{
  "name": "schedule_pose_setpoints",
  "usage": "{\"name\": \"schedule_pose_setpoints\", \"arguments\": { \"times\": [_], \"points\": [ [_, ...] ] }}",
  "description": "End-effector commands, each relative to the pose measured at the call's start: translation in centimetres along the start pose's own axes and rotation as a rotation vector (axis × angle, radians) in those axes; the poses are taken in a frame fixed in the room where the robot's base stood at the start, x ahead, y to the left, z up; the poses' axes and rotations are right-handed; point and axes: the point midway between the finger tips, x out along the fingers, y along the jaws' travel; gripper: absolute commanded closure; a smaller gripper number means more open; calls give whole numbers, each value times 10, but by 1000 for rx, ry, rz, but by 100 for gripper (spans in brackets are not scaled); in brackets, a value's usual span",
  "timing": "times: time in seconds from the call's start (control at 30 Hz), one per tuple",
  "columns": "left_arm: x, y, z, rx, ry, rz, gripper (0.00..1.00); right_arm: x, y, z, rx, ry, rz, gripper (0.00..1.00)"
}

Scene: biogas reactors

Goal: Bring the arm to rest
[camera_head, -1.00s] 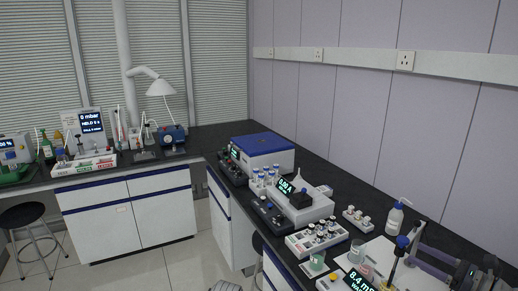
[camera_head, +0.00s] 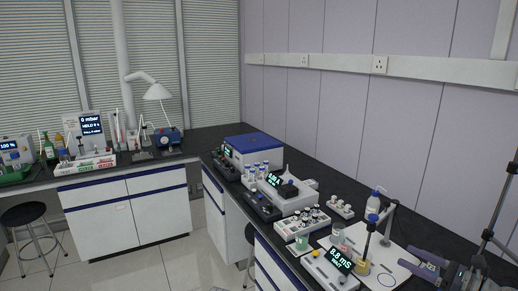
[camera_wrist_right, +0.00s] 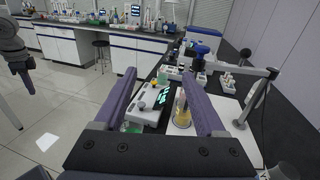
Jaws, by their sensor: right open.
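My right gripper (camera_head: 420,264) shows at the lower right in the head view, over the right end of the dark bench. In the right wrist view its two purple fingers (camera_wrist_right: 159,82) are spread apart with nothing held between them. Beyond them are a meter (camera_head: 335,262) reading 8.8 mS and a probe with a blue top (camera_head: 372,219) standing in a small vessel with yellow liquid (camera_wrist_right: 182,116). At the left edge of the right wrist view, a grey arm with a purple end, seemingly my left gripper (camera_wrist_right: 22,64), hangs over the floor; its jaws are unclear.
A white tray (camera_head: 398,262) lies under the probe vessel. A black stool (camera_head: 24,214) stands at left. The floor between is clear.

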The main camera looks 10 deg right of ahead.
Motion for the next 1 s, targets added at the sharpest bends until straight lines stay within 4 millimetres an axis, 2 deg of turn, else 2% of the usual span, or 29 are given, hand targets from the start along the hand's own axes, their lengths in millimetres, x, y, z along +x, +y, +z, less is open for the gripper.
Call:
{"name": "schedule_pose_setpoints", "arguments": {
  "times": [0.37,0.57,0.67,0.77,0.9,1.0],
  "points": [
    [-1,0,0,0,0,0,100,47,30,-23,-107,109,105,27],
    [-2,0,0,0,0,0,100,87,62,-46,-225,207,219,27],
    [-3,0,0,0,0,0,100,110,85,-61,-310,267,301,27],
    [-4,0,0,0,0,0,100,136,117,-80,-427,336,417,27],
    [-6,-1,0,0,0,0,100,170,175,-112,-656,438,646,27],
    [-8,-1,0,0,0,0,100,186,216,-134,-834,492,825,27]
  ]
}}
